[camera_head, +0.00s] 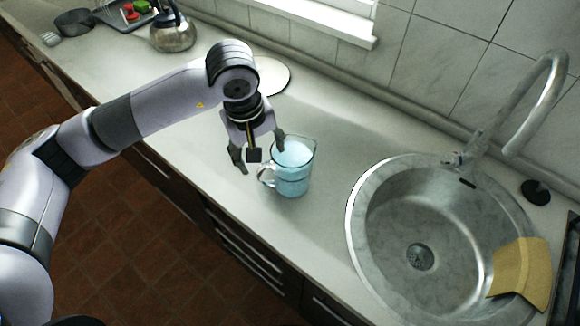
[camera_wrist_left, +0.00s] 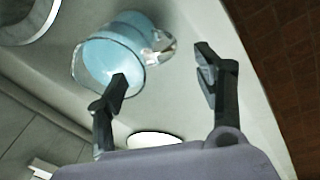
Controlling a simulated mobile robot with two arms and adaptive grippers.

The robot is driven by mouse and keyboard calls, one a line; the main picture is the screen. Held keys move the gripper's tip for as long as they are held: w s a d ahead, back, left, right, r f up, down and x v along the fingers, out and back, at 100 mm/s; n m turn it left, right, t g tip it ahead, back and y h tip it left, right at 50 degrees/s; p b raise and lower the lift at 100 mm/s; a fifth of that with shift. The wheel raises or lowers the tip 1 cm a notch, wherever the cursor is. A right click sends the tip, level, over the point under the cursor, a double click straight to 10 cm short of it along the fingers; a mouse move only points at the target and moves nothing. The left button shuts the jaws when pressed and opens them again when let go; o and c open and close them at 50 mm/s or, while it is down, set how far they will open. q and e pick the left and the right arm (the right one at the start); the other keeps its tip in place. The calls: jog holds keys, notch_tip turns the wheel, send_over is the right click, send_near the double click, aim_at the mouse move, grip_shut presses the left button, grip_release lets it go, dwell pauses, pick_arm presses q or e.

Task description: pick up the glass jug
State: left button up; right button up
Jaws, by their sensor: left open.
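The glass jug (camera_head: 293,170) stands upright on the counter left of the sink, with light blue contents and its handle toward the lower left. My left gripper (camera_head: 260,154) is open and empty, just left of the jug. In the left wrist view, the jug (camera_wrist_left: 112,55) lies beyond the open fingers of the left gripper (camera_wrist_left: 166,82), with its handle toward the right. One fingertip overlaps the jug's rim there; I cannot tell whether it touches. My right gripper is not in view.
A round sink (camera_head: 450,240) with a tall faucet (camera_head: 535,100) is on the right, with a yellow cloth (camera_head: 522,270) on its edge. A white round plate (camera_head: 272,77) lies behind the gripper. A kettle (camera_head: 172,36) and a dark tray (camera_head: 112,16) stand at the far left.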

aim_at(265, 167)
pick_arm(q)
jog(key=shift+w+f, duration=0.15)
jog(key=shift+f, duration=0.65)
jog(key=shift+d+f+p, duration=0.1)
jog(key=shift+f+p, duration=0.45)
jog(key=shift+p, duration=0.1)
jog(key=f+p, duration=0.1)
jog(key=f, duration=0.2)
jog(key=shift+w+d+f+p, duration=0.1)
jog(key=shift+w+f+p, duration=0.15)
jog(key=shift+p, duration=0.15)
jog(key=shift+w+f, duration=0.1)
jog(key=shift+f, duration=0.3)
jog(key=shift+c, duration=0.3)
grip_shut()
